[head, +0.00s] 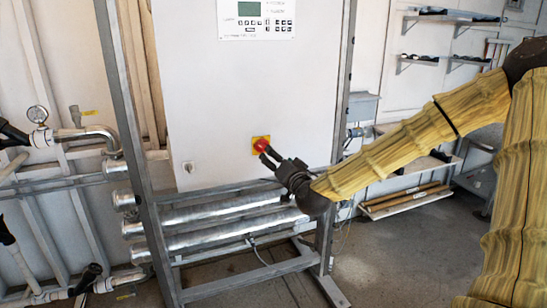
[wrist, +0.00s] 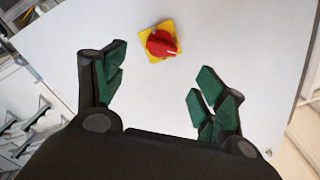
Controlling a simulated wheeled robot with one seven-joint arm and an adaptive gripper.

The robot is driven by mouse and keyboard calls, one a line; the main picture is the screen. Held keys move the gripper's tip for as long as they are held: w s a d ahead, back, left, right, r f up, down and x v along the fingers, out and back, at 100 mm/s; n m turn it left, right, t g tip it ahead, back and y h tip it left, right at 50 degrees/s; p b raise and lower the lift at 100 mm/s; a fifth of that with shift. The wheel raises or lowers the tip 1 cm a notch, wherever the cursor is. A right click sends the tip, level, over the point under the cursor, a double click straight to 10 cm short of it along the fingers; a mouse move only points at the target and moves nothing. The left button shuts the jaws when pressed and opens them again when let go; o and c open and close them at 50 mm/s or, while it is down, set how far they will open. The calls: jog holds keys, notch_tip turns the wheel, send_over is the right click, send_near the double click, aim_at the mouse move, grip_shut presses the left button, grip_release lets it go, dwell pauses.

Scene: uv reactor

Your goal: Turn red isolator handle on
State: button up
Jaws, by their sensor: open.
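The red isolator handle (head: 260,145) sits on a yellow square plate on the front of a white cabinet, low and right of its middle. In the wrist view the red handle (wrist: 161,43) is a round knob with a raised grip, on its yellow plate (wrist: 145,43), ahead of the fingers and between their lines. My gripper (head: 268,156) reaches in from the right, just below and right of the handle. Its green-padded fingers (wrist: 157,82) are open and empty. A gap shows between fingers and handle in the wrist view; the head view cannot settle the distance.
The white cabinet (head: 205,95) stands in a grey metal frame (head: 122,120). A keypad panel (head: 256,18) is at its top. Shiny horizontal pipes (head: 215,213) run below it. The cabinet face around the handle is mostly bare.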

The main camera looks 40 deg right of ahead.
jog(key=shift+s+a, duration=0.15)
jog(key=shift+s, duration=0.5)
jog(key=shift+c, duration=0.5)
jog(key=shift+d+h+p, duration=0.3)
jog(key=c, duration=0.6)
jog(key=shift+w+d+r+m+h+p, duration=0.1)
jog(key=shift+w+d+m+h+p, duration=0.05)
jog(key=shift+d+m+h+p, duration=0.6)
jog(key=c, duration=0.7)
jog(key=shift+d+h+p, duration=0.35)
jog(key=shift+d+p, duration=0.15)
grip_shut()
jog(key=shift+d+r+m+t+h+p, duration=0.4)
jog(key=shift+r+m+t+h+p, duration=0.2)
jog(key=shift+h+p, duration=0.75)
